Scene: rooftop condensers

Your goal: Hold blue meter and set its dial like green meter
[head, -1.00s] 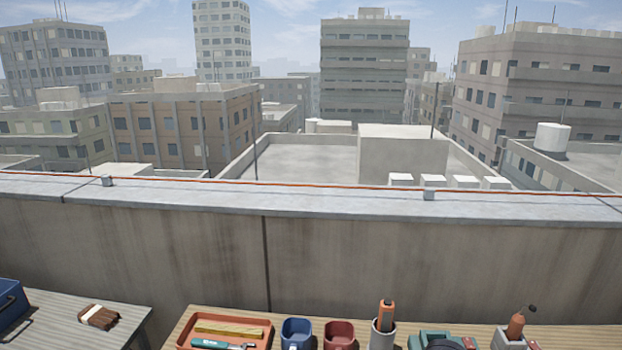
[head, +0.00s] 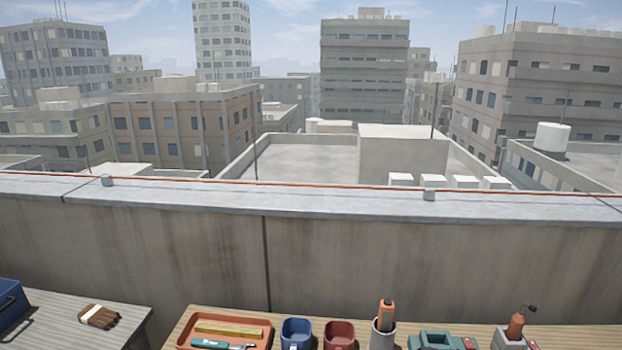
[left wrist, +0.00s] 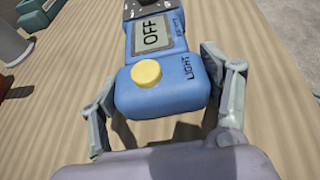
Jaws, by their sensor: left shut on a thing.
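The blue meter (left wrist: 165,85) lies between the two fingers of my left gripper (left wrist: 160,97) in the left wrist view, and the gripper is shut on it. Its screen (left wrist: 152,34) reads OFF. A round yellow button (left wrist: 146,73) sits below the screen, near the word LIGHT. Only a dark speckled part, perhaps the dial area, shows at the top edge; the dial setting cannot be read. I cannot identify the green meter in any view. Neither gripper shows in the head view.
The head view shows a wooden bench (head: 178,342) with an orange tray (head: 262,326), blue cup (head: 296,332), red cup (head: 339,334), grey holder (head: 381,335) and green-and-red item (head: 430,339). A grey table (head: 100,338) stands left, with a brush (head: 98,316). A wall (head: 350,255) rises behind.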

